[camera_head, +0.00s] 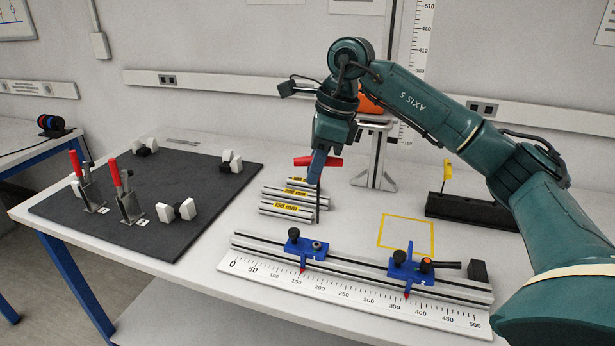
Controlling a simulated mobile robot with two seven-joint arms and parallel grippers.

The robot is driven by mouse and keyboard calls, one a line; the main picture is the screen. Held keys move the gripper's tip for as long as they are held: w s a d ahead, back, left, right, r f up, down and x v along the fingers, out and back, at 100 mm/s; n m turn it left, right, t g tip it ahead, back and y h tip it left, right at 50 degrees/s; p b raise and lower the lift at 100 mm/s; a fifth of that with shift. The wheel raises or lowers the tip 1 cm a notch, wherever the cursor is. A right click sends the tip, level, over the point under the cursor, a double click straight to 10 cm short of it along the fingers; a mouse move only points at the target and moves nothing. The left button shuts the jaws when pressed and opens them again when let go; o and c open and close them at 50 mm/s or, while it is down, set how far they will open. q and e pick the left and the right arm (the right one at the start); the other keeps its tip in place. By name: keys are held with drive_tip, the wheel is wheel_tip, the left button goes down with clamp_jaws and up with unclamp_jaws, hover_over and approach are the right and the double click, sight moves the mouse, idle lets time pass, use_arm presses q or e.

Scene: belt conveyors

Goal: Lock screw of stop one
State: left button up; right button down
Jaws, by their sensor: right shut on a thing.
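My right gripper (316,170) is shut on a red-handled T-shaped hex key (331,161) in the head view. Its thin dark shaft points down, nearly upright. The tip ends just above the left blue stop (308,252) in the picture, near the screw (317,245) on it; contact is not visible. This stop has a black knob (294,233) and a red pointer near 150 on the scale. A second blue stop (402,271) sits farther right on the rail (345,263), with a black knob and an orange-ringed part. My left gripper is not in view.
A ruler (350,297) runs along the rail's front. Metal profiles with yellow labels (287,206) lie behind the left stop. A dark board (150,205) with red-handled clamps is at left. A black holder (470,210) stands at right.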

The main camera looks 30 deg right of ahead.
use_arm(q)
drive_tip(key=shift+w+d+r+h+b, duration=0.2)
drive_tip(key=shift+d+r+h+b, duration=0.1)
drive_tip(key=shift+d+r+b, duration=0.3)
use_arm(e)
wheel_tip(320, 180, down, 4)
drive_tip(key=n, duration=0.3)
drive_tip(key=n+g, duration=0.1)
drive_tip(key=n, duration=0.1)
drive_tip(key=shift+s+f+n+g+y, duration=0.2)
drive_tip(key=shift+n+g+y, duration=0.1)
drive_tip(key=shift+n, duration=0.1)
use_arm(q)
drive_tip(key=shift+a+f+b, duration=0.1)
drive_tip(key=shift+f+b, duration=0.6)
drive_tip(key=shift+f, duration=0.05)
use_arm(e)
drive_tip(key=shift+w+f, duration=0.1)
drive_tip(key=shift+f, duration=0.85)
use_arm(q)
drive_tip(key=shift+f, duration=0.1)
use_arm(e)
drive_tip(key=shift+w+m+t, duration=0.1)
drive_tip(key=shift+m+t, duration=0.7)
drive_tip(key=shift+m, duration=2.1)
